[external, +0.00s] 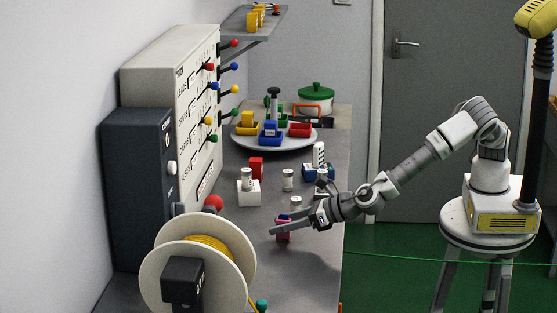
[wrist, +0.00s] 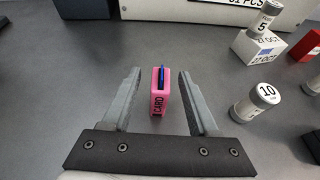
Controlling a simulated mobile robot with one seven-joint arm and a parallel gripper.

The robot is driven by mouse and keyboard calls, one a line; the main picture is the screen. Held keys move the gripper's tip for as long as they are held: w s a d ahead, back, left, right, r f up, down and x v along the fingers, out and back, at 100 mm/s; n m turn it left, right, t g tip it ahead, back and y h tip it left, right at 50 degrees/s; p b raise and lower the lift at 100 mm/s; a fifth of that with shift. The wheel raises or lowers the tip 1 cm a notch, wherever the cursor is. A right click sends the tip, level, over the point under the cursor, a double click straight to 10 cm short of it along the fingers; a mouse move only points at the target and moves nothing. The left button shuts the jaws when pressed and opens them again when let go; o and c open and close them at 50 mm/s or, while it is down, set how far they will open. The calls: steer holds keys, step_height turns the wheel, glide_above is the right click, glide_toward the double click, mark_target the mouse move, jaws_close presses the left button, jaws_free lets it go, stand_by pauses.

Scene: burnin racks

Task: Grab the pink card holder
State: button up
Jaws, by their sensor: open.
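The pink card holder (wrist: 157,103) stands on the grey bench, with a dark blue card in its top slot and "CARD" lettered on its side. My gripper (wrist: 158,82) is open, with one finger on each side of the holder and a gap on both sides. In the external view the pink card holder (external: 283,236) is at the bench's front part, partly covered by my gripper (external: 280,225), which reaches in from the right. Whether the fingertips are low enough to flank its whole height is hard to tell.
A white cylinder marked 10 (wrist: 256,102) stands right of the holder. A white date block (wrist: 258,46) with a cylinder on it is farther back. A large cable spool (external: 197,268) stands at the near left. The bench left of the holder is clear.

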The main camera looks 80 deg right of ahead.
jaws_close()
stand_by(0.4)
